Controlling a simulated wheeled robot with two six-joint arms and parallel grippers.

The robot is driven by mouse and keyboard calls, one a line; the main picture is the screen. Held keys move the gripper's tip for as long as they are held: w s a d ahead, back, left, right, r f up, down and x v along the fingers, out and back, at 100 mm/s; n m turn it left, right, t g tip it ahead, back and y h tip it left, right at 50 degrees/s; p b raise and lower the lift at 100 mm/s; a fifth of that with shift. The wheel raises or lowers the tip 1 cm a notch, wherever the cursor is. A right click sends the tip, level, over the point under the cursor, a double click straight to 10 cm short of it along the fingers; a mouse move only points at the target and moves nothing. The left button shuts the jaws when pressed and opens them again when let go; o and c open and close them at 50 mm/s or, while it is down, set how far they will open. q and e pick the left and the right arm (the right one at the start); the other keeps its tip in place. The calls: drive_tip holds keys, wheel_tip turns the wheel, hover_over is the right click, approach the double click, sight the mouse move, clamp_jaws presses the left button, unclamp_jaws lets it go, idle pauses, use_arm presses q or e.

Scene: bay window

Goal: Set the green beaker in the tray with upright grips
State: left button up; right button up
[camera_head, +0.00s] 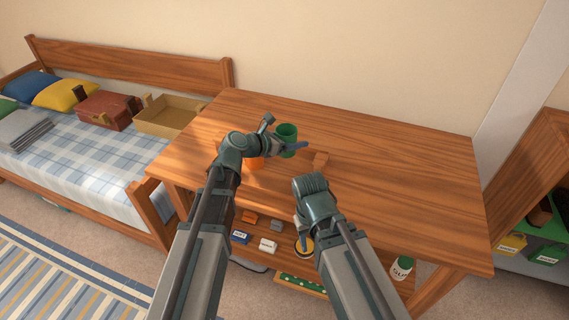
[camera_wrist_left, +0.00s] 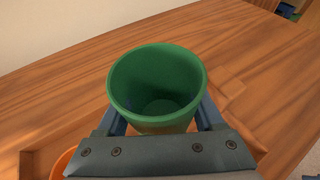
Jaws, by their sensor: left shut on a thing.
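The green beaker (camera_head: 287,133) is upright between the fingers of my left gripper (camera_head: 284,145), above the wooden table. In the left wrist view the beaker (camera_wrist_left: 157,85) is open-topped and empty, with one finger on each side. The tray with upright grips is wood-coloured like the table; one end (camera_head: 320,158) shows just right of the beaker, and an edge shows in the left wrist view (camera_wrist_left: 232,92). My left arm hides most of the tray. I cannot tell whether the beaker touches it. My right gripper (camera_head: 303,244) hangs low before the table, its jaws unclear.
An orange cup (camera_head: 257,163) stands beside my left wrist, partly hidden. The table's right half (camera_head: 420,180) is clear. A lower shelf holds small boxes (camera_head: 268,245) and a white-and-green container (camera_head: 401,268). A bench with cushions and an open box (camera_head: 168,115) stands left.

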sight(292, 168)
use_arm(q)
drive_tip(key=shift+f+b, duration=3.9)
drive_tip(key=shift+f, duration=0.45)
drive_tip(key=shift+f, duration=0.1)
drive_tip(key=shift+f, duration=0.15)
drive_tip(key=o, duration=1.3)
drive_tip(key=shift+o, duration=0.2)
drive_tip(key=shift+r, duration=0.2)
drive_tip(key=shift+s+a+r, duration=0.1)
drive_tip(key=shift+s+r, duration=0.05)
drive_tip(key=shift+r, duration=0.05)
drive_tip(key=p+v, duration=0.4)
drive_tip(key=v, duration=0.7)
drive_tip(key=shift+s+a+r+p, duration=0.1)
drive_tip(key=shift+s+a+p, duration=0.1)
drive_tip(key=shift+p, duration=0.1)
